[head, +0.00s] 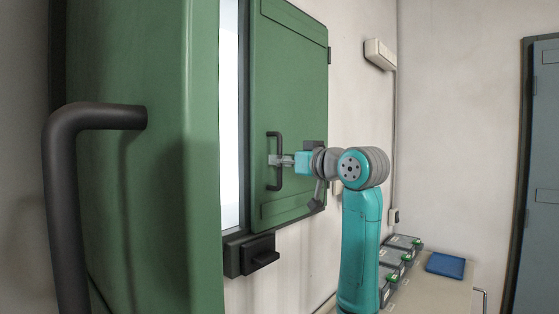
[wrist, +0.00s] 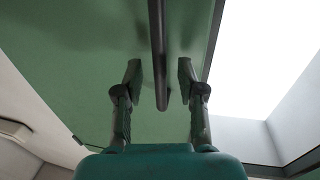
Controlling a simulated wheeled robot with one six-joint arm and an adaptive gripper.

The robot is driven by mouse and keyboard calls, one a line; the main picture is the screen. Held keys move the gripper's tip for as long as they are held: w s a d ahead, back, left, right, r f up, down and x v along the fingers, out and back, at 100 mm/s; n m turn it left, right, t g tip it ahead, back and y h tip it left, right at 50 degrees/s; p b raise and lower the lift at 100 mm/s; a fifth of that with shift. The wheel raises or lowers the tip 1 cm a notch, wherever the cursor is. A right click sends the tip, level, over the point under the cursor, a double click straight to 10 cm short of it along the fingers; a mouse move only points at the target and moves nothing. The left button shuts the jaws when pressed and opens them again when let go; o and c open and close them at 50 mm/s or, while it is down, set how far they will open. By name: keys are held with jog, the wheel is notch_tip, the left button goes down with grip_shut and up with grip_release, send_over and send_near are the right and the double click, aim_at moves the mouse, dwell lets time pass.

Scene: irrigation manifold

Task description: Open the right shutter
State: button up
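The right shutter (head: 290,95) is a green panel on the wall, hinged along its right edge, with a dark upright bar handle (head: 279,162) near its left edge. My gripper (head: 274,160) is at the middle of this handle. In the wrist view, the shutter (wrist: 90,60) fills the upper left and the handle (wrist: 157,45) runs down between the two fingers of my gripper (wrist: 159,75). The fingers are open, one on each side of the bar, with a visible gap on both sides. How far the shutter stands from its frame is hard to tell.
A green left shutter (head: 165,220) with a large dark handle (head: 62,180) stands close in the left foreground. A bright opening (head: 230,120) lies between the shutters. A dark block (head: 260,255) sits below the right shutter. A bench (head: 432,295) holds boxes and a blue tray (head: 446,265).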

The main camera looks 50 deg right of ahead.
jog(key=shift+x, duration=0.95)
grip_shut()
